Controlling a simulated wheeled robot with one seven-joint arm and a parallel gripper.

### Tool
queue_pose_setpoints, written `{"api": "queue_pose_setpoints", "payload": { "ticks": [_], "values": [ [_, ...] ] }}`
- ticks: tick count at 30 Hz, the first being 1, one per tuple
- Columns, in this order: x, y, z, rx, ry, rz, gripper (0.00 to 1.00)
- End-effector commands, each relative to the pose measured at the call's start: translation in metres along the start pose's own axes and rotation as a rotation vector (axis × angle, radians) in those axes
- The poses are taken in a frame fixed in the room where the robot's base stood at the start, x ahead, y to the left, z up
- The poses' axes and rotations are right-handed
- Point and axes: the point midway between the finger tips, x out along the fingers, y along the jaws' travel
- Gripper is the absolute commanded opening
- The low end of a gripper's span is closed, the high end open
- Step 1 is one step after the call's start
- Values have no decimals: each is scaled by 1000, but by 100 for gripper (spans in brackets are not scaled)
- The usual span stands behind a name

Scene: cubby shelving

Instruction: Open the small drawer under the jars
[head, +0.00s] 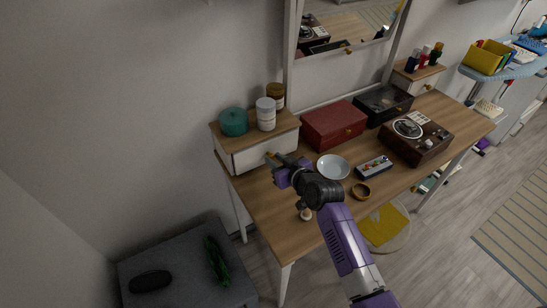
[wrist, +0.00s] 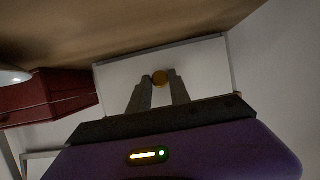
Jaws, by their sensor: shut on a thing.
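The small white drawer (head: 247,157) sits under a wooden top at the left end of the desk. A teal jar (head: 233,121), a white jar (head: 266,113) and a brown jar (head: 275,95) stand on that top. In the wrist view the white drawer front (wrist: 205,70) faces me, with a round golden knob (wrist: 160,77) on it. My gripper (wrist: 162,84) is shut on the knob, one finger on each side. In the head view my gripper (head: 275,159) is at the drawer front. The drawer looks closed, with no clear gap along its edges.
A red box (head: 333,125), a white bowl (head: 333,167), a small wooden bowl (head: 361,190) and a turntable (head: 415,137) stand on the desk to the right. A small round-topped item (head: 305,214) is near the front edge, close to my arm. A mirror (head: 345,25) stands behind.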

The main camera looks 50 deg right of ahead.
Motion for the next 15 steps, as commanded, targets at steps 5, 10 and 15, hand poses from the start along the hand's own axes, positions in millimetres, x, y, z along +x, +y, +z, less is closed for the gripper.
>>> {"api": "queue_pose_setpoints", "payload": {
  "ticks": [5,10,15],
  "values": [
    [-34,0,15,1,-5,0,0],
    [-55,-1,24,0,-4,-1,0],
    [-61,0,25,0,-2,0,0]
  ]
}}
